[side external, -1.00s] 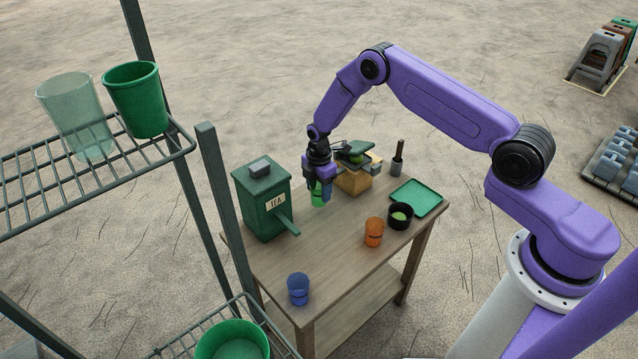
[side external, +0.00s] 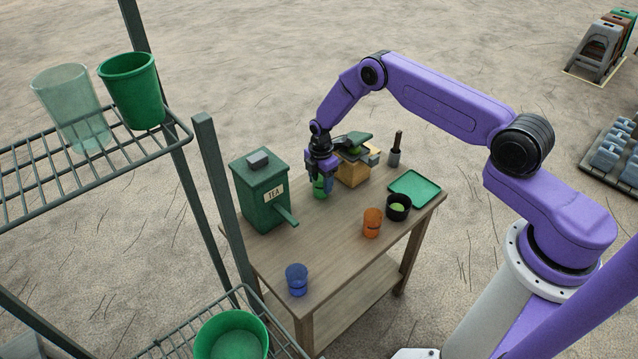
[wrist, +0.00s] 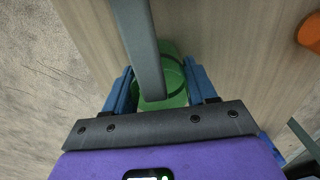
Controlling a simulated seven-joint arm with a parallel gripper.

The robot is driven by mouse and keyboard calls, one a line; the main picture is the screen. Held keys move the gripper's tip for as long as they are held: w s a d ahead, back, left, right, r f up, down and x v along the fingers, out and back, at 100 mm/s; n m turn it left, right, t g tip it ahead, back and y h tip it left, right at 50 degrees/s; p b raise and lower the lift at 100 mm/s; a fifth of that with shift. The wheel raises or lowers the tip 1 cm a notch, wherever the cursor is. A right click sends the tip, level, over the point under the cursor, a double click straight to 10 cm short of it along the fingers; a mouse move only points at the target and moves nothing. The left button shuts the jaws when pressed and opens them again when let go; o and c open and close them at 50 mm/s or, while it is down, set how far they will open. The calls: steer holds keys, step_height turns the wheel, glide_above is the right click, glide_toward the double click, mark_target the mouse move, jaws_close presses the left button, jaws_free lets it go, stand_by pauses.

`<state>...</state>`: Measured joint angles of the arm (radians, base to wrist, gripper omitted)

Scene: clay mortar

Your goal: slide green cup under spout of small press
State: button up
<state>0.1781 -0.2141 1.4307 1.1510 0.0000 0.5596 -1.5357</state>
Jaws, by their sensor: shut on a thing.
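My gripper (side external: 323,185) points down and is shut on the green cup (side external: 319,188). In the wrist view, the green cup (wrist: 170,85) is between the two blue fingers of my gripper (wrist: 164,88). I cannot tell whether its base touches the table. The small press (side external: 352,168), a wooden block with a green and dark top, stands just right of the cup and partly behind my gripper. I cannot make out its spout. A grey bar (wrist: 142,50) crosses over the cup in the wrist view and hides part of it.
A blue cup (side external: 297,280), an orange cup (side external: 372,222), a black bowl (side external: 398,208), a green tray (side external: 414,188) and a dark-handled tool (side external: 396,150) also stand there. The table's middle is clear.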

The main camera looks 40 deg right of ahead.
steer(key=shift+d+f, duration=0.15)
stand_by(0.6)
steer(key=o, duration=1.1)
step_height(320, 180, up, 8)
stand_by(0.9)
steer(key=shift+r, duration=2.5)
